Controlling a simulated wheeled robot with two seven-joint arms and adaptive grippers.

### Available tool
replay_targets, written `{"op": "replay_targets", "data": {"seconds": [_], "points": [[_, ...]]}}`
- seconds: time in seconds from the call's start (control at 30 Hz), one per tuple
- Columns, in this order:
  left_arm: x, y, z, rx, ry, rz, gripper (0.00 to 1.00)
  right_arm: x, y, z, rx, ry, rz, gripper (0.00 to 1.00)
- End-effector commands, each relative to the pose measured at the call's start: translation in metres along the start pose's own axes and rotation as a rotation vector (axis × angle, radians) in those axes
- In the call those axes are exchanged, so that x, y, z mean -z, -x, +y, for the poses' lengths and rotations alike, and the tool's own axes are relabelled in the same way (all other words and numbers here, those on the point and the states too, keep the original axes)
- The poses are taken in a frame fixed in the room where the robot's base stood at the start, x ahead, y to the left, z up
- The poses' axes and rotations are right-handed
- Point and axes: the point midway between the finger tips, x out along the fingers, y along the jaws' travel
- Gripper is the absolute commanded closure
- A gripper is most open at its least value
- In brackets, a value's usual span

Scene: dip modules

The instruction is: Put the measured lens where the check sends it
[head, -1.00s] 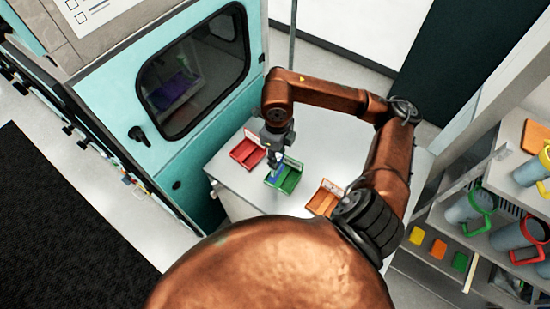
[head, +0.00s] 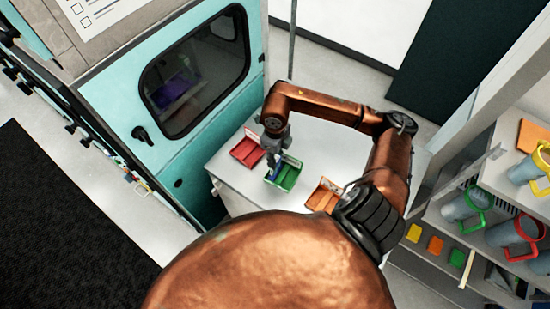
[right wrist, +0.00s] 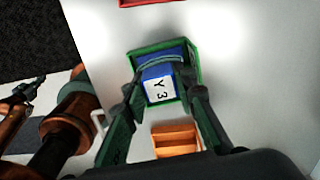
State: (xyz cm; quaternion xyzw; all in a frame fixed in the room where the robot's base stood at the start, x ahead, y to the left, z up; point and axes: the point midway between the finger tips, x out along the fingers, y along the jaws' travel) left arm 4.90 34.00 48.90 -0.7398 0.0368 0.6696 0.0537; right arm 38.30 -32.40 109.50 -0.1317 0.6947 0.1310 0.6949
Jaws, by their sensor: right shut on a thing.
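My right gripper (head: 275,165) is over the green tray (head: 287,178) on the light table. It is shut on a blue piece (right wrist: 157,75) with a white label reading "Y 3"; the piece sits between its fingers in the right wrist view. The green tray (right wrist: 194,62) shows around and behind that piece. I cannot tell whether the piece touches the tray floor, and no separate lens can be made out. A red tray (head: 247,152) lies left of the green one and an orange tray (head: 323,195) right of it. My left gripper is not in view.
A teal cabinet with a dark window (head: 195,70) stands left of the table (head: 228,178). A shelf with several grey, colour-handled mugs (head: 468,204) and colour tiles (head: 435,245) stands on the right. The table between the green and orange trays is bare.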

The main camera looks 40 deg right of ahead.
Motion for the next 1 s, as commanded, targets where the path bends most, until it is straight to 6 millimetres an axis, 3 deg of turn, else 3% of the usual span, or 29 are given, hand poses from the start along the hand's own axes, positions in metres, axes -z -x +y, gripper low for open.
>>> {"op": "replay_targets", "data": {"seconds": [0.03,0.07,0.3,0.73,1.0], "points": [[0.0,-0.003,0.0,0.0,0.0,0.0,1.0,0.0,-0.003,0.0,0.0,0.0,0.0,1.0],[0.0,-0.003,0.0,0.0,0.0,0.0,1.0,0.0,-0.003,0.0,0.0,0.0,0.001,0.74],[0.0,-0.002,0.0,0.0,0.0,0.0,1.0,0.0,-0.002,0.0,0.0,0.0,0.0,0.58],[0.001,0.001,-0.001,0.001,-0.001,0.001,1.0,-0.001,0.007,-0.001,0.002,0.0,-0.003,0.57],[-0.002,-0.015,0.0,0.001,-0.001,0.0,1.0,-0.001,0.06,-0.001,0.005,0.0,-0.004,0.57]]}}
